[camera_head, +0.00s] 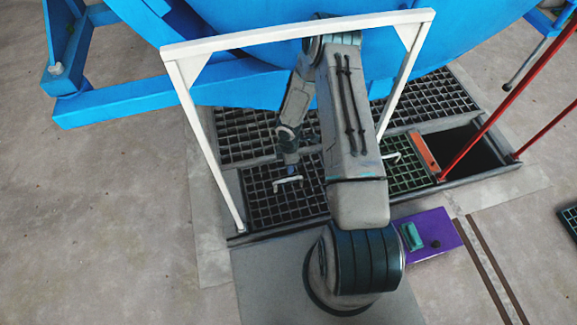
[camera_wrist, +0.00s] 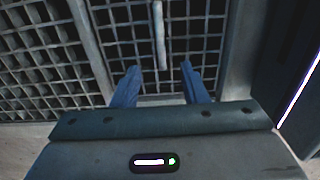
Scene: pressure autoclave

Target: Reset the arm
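My arm reaches forward over the floor grating in the head view and bends downward on its left side. My gripper (camera_head: 291,171) points down, just above a pale handle (camera_head: 288,182) on a dark grate panel (camera_head: 285,205). In the wrist view, the two blue fingers of my gripper (camera_wrist: 160,68) stand apart with a clear gap. The pale handle bar (camera_wrist: 160,35) shows between and beyond the fingertips. I cannot tell whether the fingers touch it. Nothing is visibly held.
A white frame (camera_head: 300,32) stands around my arm. A large blue vessel (camera_head: 450,40) is behind. A green grate panel (camera_head: 410,178) and a dark opening (camera_head: 468,148) with red poles (camera_head: 510,92) lie right. A purple plate (camera_head: 432,236) is nearer. The left floor is clear.

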